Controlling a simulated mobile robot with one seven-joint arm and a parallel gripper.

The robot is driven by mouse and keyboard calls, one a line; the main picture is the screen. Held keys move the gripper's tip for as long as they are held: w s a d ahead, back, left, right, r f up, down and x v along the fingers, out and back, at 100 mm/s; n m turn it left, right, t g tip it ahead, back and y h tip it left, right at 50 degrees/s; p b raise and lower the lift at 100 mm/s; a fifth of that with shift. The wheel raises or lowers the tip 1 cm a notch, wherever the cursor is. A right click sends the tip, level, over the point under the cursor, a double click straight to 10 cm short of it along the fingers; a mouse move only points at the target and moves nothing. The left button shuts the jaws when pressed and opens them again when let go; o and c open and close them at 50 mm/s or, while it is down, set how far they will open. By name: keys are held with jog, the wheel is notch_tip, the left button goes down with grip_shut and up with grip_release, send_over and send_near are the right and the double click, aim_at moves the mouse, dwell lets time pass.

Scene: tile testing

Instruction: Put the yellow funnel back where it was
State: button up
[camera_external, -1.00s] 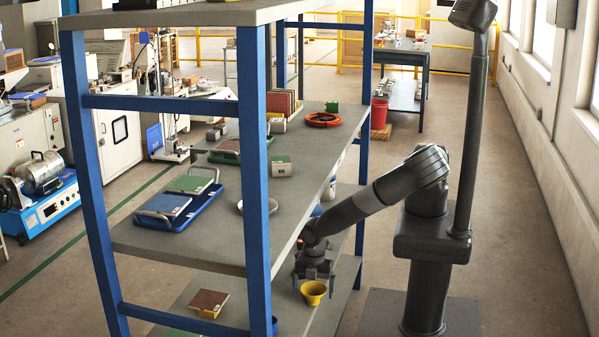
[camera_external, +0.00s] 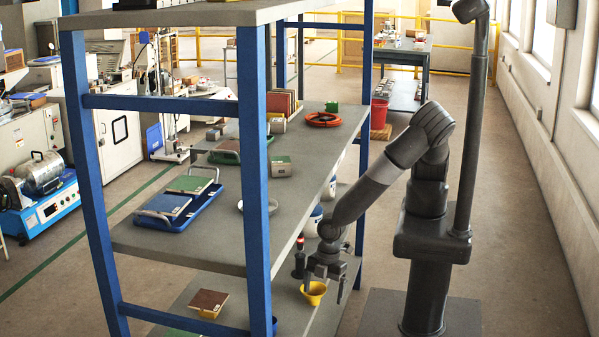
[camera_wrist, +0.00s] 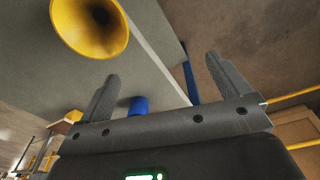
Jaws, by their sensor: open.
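My gripper (camera_external: 325,288) is open, pointing down at the funnel. One finger overlaps the funnel's rim in the external view; the other hangs to its right. In the wrist view the funnel (camera_wrist: 72,22) shows at the upper left, its dark hole visible. There it lies beyond and left of the open fingers (camera_wrist: 162,68), with nothing between them. I cannot tell whether a finger touches the funnel.
The upper shelf (camera_external: 220,235) and blue posts (camera_external: 253,150) stand close to my arm. A dark bottle (camera_external: 299,265) is behind my gripper. A brown-topped block (camera_external: 208,303) lies left on the lower shelf, with bare shelf between it and the funnel.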

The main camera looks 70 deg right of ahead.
jog(key=s+a+r+g+y, duration=0.2)
jog(key=s+a+r, duration=0.2)
jog(key=s+r, duration=0.55)
jog(key=s+a+r+g+y, duration=0.1)
jog(key=s+a+r+g, duration=0.3)
jog(key=s+r, duration=0.5)
jog(key=w+d+r+m+t, duration=0.2)
jog(key=w+d+r+t, duration=0.1)
jog(key=w+d+r, duration=0.6)
jog(key=w+d+r+m+t, duration=0.2)
jog(key=w+d+r, duration=0.4)
jog(key=d+r, duration=0.4)
jog(key=d+r+m+t+h, duration=0.1)
jog(key=d+m, duration=0.4)
jog(key=d, duration=1.1)
jog(key=d+r+m+t+h, duration=0.1)
jog(key=d+m+t+h, duration=0.2)
jog(key=d, duration=1.3)
jog(key=m+t, duration=0.1)
jog(key=m, duration=0.1)
jog(key=shift+w+d+m+t, duration=0.35)
jog(key=shift+w+m+t, duration=0.05)
jog(key=shift+c, duration=0.5)
